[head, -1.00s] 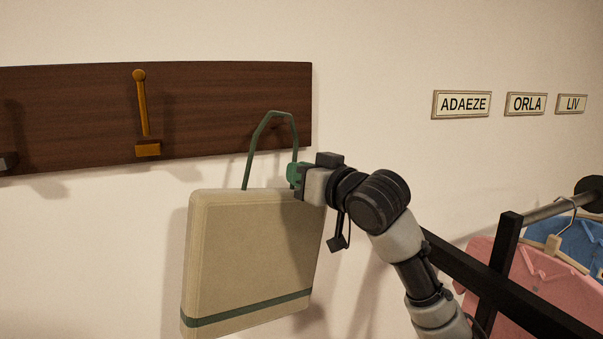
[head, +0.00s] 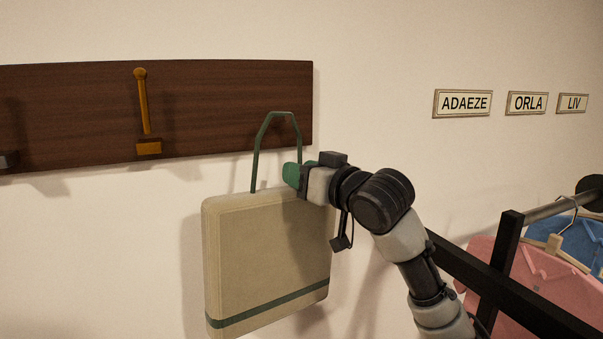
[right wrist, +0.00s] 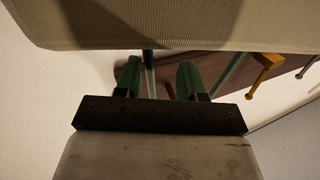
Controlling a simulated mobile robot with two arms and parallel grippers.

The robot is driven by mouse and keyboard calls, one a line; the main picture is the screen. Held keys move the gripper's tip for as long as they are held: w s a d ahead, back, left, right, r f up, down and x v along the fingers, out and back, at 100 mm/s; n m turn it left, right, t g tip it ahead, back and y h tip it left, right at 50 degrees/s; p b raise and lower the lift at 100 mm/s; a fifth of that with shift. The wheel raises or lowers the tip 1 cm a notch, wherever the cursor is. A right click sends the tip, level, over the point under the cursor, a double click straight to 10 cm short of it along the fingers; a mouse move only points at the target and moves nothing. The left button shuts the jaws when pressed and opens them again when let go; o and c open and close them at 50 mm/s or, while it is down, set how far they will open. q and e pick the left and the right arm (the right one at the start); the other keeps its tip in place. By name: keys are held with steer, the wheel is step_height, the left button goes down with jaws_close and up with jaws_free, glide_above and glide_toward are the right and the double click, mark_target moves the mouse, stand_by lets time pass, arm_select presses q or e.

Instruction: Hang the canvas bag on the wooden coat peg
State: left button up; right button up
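The beige canvas bag (head: 265,255), with a green stripe, is below the right end of the dark board. Its green handle (head: 257,150) rises in front of the board; a faint brown shape under the handle's top may be the wooden peg, but I cannot make it out clearly. My right gripper (head: 300,174), with green fingers, is at the handle's right leg, just above the bag. In the right wrist view the fingers (right wrist: 158,80) are apart, with a handle leg (right wrist: 149,72) between them, and the bag (right wrist: 150,22) fills the top. My left gripper is not in view.
The dark wooden board (head: 220,100) carries an orange-yellow peg (head: 143,105) and a grey one (head: 8,160) at the far left. Name plates (head: 463,103) are on the wall. A rail (head: 545,210) with pink and blue clothes on hangers stands at the lower right.

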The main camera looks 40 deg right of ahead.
steer(key=s+b, duration=0.4)
steer(key=s, duration=0.6)
steer(key=w+f+g, duration=0.1)
steer(key=f, duration=0.5)
steer(key=w+a+f+g, duration=0.1)
steer(key=w+f+g, duration=0.1)
steer(key=f, duration=0.4)
steer(key=w+a+f+g, duration=0.1)
steer(key=f, duration=0.5)
steer(key=shift+w+a, duration=0.15)
steer(key=shift+w, duration=0.2)
steer(key=s+a+f+n+g, duration=0.1)
steer(key=a+f+g, duration=0.2)
steer(key=f, duration=0.9)
steer(key=s+a+f+n+g, duration=0.1)
steer(key=s+a+f+g, duration=0.4)
steer(key=s+f, duration=0.5)
steer(key=s+a+f+n+g, duration=0.1)
steer(key=s+a+f+g, duration=0.2)
steer(key=s+a+f, duration=0.7)
step_height(320, 180, down, 26)
steer(key=d+f+g, duration=0.1)
steer(key=d, duration=0.2)
steer(key=s+d+f+g, duration=0.1)
steer(key=s+d+f, duration=0.1)
steer(key=s+f, duration=1.3)
steer(key=shift+s+d+f+h, duration=0.25)
steer(key=shift+s+f+h, duration=0.05)
steer(key=shift+s, duration=0.15)
steer(key=shift+n, duration=0.3)
